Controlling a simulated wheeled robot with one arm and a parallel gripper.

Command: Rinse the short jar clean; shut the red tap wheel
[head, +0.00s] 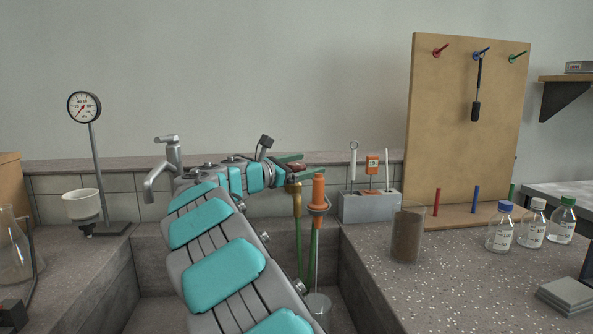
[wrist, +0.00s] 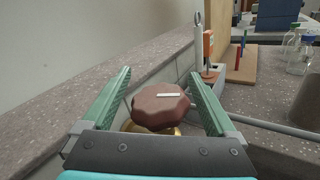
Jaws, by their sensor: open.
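The red tap wheel (wrist: 160,107) is dark brownish red and lobed, with a pale bar mark on top. It sits on a brass fitting (wrist: 146,129) in the wrist view. In the head view the wheel (head: 297,167) is small and partly covered by my gripper (head: 301,166). My gripper is open, its two green fingers (wrist: 161,92) on either side of the wheel, with visible gaps. A glass jar (head: 407,236), brown over most of its height, stands upright on the right bench, away from my gripper; I cannot tell if it is the short jar.
An orange-handled tool (head: 318,193) stands upright close to the tap. Several capped bottles (head: 501,231) are at right. A grey faucet (head: 163,178) and gauge (head: 84,107) are left.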

